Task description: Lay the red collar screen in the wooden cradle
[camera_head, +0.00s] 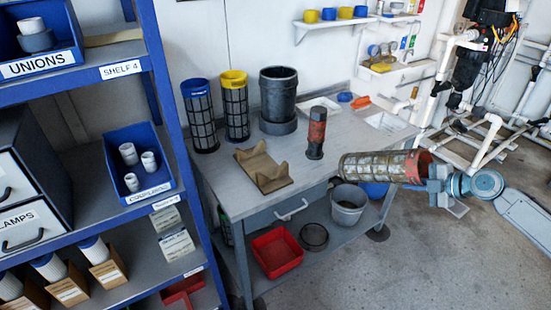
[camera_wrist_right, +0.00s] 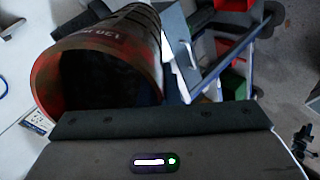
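The red collar screen (camera_head: 378,166) is a dirty mesh cylinder, held lying sideways in the air at the bench's front right edge. Its red collar end points right, toward my right gripper (camera_head: 434,178), which is shut on that end. In the right wrist view the screen's open red-rimmed end (camera_wrist_right: 150,45) is close in front of the camera; the fingertips are hard to make out there. The wooden cradle (camera_head: 262,178) lies empty on the bench, left of the screen and apart from it. My left gripper is not in view.
On the bench (camera_head: 225,192) stand a blue-collar screen (camera_head: 200,118), a yellow-collar screen (camera_head: 234,108), a dark canister (camera_head: 278,95) and a dark red-banded cylinder (camera_head: 316,135) between cradle and held screen. A blue shelf rack (camera_head: 172,95) stands at left. A grey bucket (camera_head: 347,208) is below.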

